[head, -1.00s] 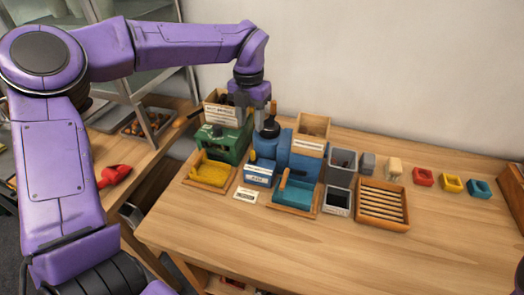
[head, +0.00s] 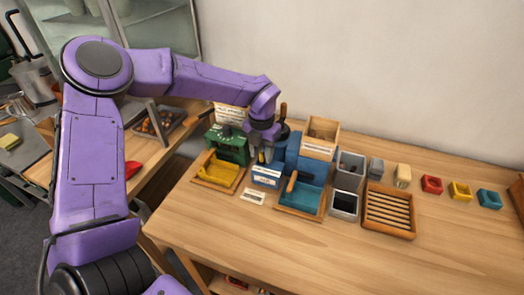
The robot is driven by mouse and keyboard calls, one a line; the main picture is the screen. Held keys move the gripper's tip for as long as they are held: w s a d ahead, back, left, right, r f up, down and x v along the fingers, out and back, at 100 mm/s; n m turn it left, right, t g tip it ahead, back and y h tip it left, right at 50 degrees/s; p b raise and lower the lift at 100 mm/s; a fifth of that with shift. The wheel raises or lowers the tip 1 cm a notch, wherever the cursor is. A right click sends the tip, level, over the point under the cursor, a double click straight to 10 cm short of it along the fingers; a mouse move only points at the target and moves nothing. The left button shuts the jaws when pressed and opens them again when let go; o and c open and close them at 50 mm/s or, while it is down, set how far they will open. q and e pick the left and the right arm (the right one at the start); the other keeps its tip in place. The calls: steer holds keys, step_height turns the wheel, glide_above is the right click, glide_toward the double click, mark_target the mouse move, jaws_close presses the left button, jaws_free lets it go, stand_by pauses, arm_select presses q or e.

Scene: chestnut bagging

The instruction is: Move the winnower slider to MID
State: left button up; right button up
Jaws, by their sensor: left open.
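The blue machine (head: 306,167), which looks like the winnower, stands toward the back of the wooden table. A wooden box sits on its top and a teal tray (head: 301,195) is in front. A lower blue block with a white label (head: 266,176) stands at its left front. I cannot make out the slider or its marks; the gripper covers part of this area. My left gripper (head: 262,156) is open, pointing down just above and behind the labelled block. I cannot tell whether it touches anything. My right gripper is not in view.
A green machine (head: 229,148) with a yellow tray (head: 217,172) stands close on the left. A black knob with a brown handle (head: 283,112) rises behind the gripper. Grey bins (head: 349,168) and a slatted wooden tray (head: 389,211) are to the right. The front table is clear.

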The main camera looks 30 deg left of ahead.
arm_select(q)
jaws_close()
steer(key=shift+w+d+b, duration=0.25)
steer(key=shift+d+b, duration=0.1)
steer(key=shift+d, duration=0.95)
jaws_free()
steer(key=shift+r, duration=0.3)
step_height(320, 180, up, 10)
steer(key=b, duration=0.1)
